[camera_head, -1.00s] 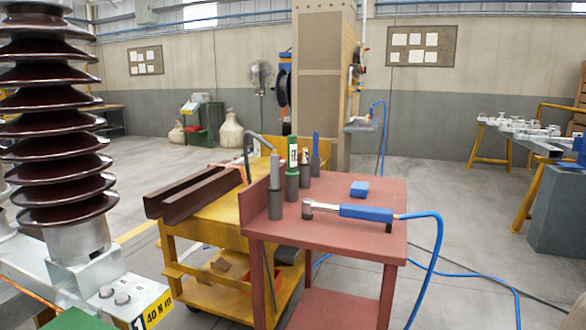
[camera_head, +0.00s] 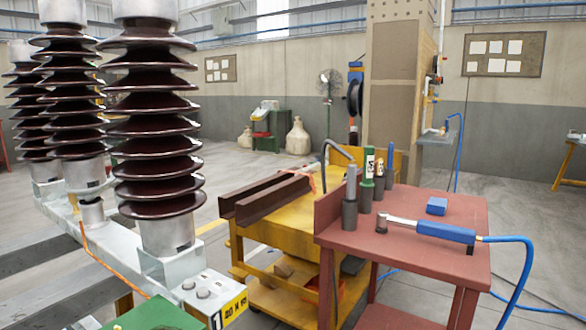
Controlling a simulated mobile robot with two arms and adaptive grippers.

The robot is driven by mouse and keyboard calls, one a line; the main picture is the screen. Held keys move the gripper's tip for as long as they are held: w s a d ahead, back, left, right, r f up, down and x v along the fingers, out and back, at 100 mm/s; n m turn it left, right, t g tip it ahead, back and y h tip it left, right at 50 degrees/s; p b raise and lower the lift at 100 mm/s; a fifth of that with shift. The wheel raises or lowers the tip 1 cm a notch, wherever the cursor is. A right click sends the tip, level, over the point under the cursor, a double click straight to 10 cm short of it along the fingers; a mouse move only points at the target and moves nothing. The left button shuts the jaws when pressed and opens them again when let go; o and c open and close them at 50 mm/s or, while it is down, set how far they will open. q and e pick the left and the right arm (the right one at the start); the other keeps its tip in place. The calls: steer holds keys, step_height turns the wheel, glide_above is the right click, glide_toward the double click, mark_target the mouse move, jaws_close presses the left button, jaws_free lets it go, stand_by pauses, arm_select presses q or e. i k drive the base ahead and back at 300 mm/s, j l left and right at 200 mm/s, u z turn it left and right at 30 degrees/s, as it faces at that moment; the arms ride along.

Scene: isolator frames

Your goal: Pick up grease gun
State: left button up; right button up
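A red cart (camera_head: 455,262) stands right of centre with tools on its top. At its left edge, a grey cylindrical tool with a thin dark curved hose, which looks like the grease gun (camera_head: 351,184), stands upright in a dark grey holder (camera_head: 349,215). A green tube with a white label (camera_head: 368,164) and a dark tube with a yellowish label (camera_head: 379,172) stand upright just right of it. A blue-handled ratchet-like tool (camera_head: 445,232) with a blue hose lies at the cart's front. Neither of my grippers is in view.
A yellow cart (camera_head: 250,236) carrying brown metal channels (camera_head: 262,197) adjoins the red cart on the left. Tall brown insulators (camera_head: 157,125) on a grey metal beam fill the left. A blue block (camera_head: 437,206) lies on the red cart. The blue hose (camera_head: 525,270) hangs down at right.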

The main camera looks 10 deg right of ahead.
mark_target(369, 150)
steer(key=i+l+u, duration=0.25)
steer(key=l, duration=0.25)
steer(key=l+u, duration=0.25)
steer(key=l, duration=0.3)
steer(key=l+u, duration=0.25)
steer(key=l, duration=0.3)
steer(key=i, duration=0.05)
